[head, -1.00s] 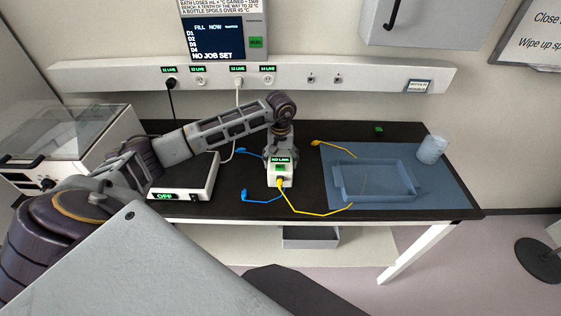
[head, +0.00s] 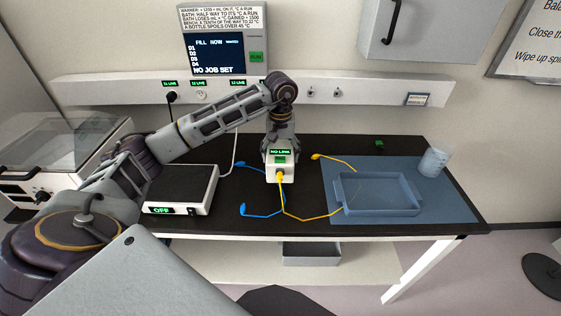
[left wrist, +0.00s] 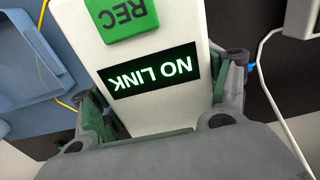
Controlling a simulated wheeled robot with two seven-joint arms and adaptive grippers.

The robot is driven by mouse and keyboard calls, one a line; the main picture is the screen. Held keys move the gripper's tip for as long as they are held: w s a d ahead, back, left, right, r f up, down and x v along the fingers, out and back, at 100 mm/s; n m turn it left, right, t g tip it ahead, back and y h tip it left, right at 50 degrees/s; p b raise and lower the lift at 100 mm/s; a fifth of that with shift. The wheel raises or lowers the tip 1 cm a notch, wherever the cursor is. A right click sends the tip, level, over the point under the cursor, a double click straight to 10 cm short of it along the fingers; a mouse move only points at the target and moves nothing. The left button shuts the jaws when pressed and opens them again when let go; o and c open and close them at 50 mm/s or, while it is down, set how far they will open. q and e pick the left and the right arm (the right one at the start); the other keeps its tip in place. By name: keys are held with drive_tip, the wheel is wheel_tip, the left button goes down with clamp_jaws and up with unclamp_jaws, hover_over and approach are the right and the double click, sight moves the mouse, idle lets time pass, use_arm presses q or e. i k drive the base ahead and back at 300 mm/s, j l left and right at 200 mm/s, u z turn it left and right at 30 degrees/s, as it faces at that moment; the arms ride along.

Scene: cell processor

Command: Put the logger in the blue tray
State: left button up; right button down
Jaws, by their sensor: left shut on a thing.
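The logger (head: 281,172) is a white box with a green "NO LINK" display and a green button. It also shows in the left wrist view (left wrist: 150,112), upside down, with a green REC button. My left gripper (head: 280,152) is shut on it, with a finger on each side. A yellow lead (head: 303,216) is at its front, and a blue lead (head: 262,214) runs beside it. The blue tray (head: 350,206) is to the right on a blue mat (head: 440,200) and looks empty. Whether the logger touches the bench is hard to tell. My right gripper is not in view.
A white device reading OFF (head: 180,211) stands left of the logger on the black bench (head: 310,145). A clear cup (head: 434,162) stands at the mat's back right. A wall panel with sockets (head: 330,93) runs behind. Cables lie around the logger.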

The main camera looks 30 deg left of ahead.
sight(374, 195)
drive_tip(key=i+l+u, duration=0.15)
drive_tip(key=l, duration=0.45)
drive_tip(key=i+l+u, duration=0.15)
drive_tip(key=l, duration=0.45)
drive_tip(key=i+l+u, duration=0.15)
drive_tip(key=l, duration=0.5)
drive_tip(key=i+l+u, duration=0.15)
drive_tip(key=l, duration=0.5)
drive_tip(key=k, duration=0.05)
